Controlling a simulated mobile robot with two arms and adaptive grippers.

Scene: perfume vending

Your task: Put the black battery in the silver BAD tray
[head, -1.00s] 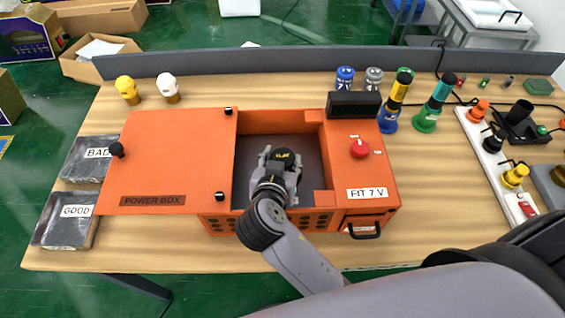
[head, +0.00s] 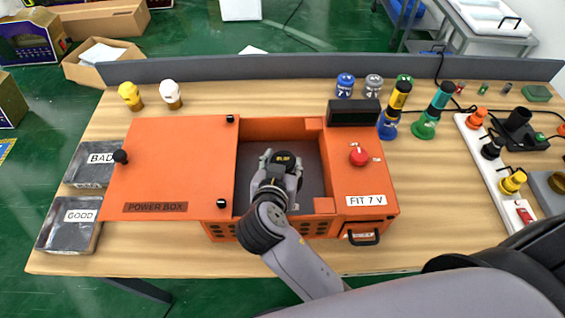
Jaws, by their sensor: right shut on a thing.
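My right gripper (head: 283,166) reaches down into the open bay of the orange power box (head: 270,127). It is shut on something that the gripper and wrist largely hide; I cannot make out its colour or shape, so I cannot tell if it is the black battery. The silver BAD tray (head: 78,172) lies at the table's left, partly behind the box's opened orange lid (head: 165,165). The silver GOOD tray (head: 70,236) lies in front of it. My left gripper is not in view.
A red knob (head: 358,156) and a black block (head: 354,112) are on the box's right part. Colourful cylinders, including a green one (head: 425,127), stand behind it. A white power strip (head: 497,176) lies at the right. A grey partition (head: 290,69) bounds the table's back.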

